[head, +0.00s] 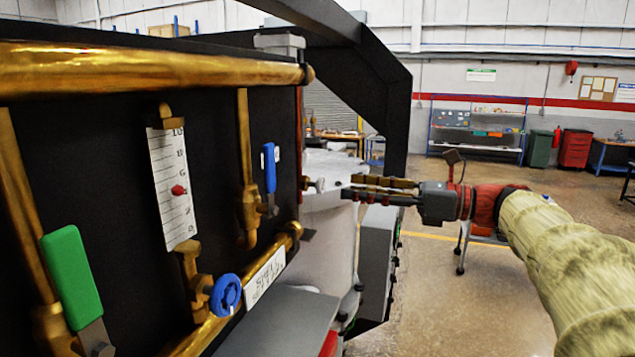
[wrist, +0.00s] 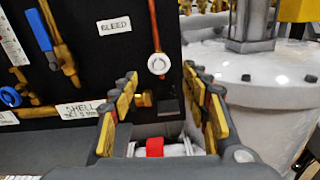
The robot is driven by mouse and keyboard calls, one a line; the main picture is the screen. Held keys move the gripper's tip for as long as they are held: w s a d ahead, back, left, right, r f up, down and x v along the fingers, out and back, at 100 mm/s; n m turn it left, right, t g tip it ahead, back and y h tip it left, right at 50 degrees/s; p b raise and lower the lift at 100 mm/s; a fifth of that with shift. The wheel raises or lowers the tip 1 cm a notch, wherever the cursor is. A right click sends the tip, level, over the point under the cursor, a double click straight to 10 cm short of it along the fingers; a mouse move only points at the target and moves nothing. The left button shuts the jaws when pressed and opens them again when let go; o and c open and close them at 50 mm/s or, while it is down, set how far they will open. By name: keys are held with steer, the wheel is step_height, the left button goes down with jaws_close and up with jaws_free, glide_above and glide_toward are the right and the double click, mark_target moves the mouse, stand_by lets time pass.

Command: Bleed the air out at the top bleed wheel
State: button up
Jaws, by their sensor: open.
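The bleed wheel is a small white round knob (wrist: 158,64) at the lower end of a thin copper pipe (wrist: 153,25), right of the BLEED label (wrist: 114,26) in the wrist view. In the head view a small pale knob (head: 319,185) stands out from the panel's right edge; it looks like the same wheel. My gripper (head: 348,187) is just right of it, pointing at it, with a small gap. In the wrist view my gripper (wrist: 161,78) is open and empty. The wheel shows ahead, between and slightly beyond the two fingertips, and is not touched.
The black panel also carries a blue lever (head: 269,168), a green lever (head: 71,275), a blue wheel (head: 225,295) and a scale gauge (head: 172,185). A dark frame post (head: 392,120) rises behind my gripper. Open floor (head: 450,270) lies to the right.

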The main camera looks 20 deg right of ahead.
mark_target(324, 187)
steer(key=shift+m, duration=0.3)
steer(key=p+x, duration=0.1)
steer(key=x, duration=0.7)
steer(key=shift+s, duration=0.1)
steer(key=shift+f, duration=0.1)
steer(key=shift+c, duration=0.8)
steer(key=c, duration=1)
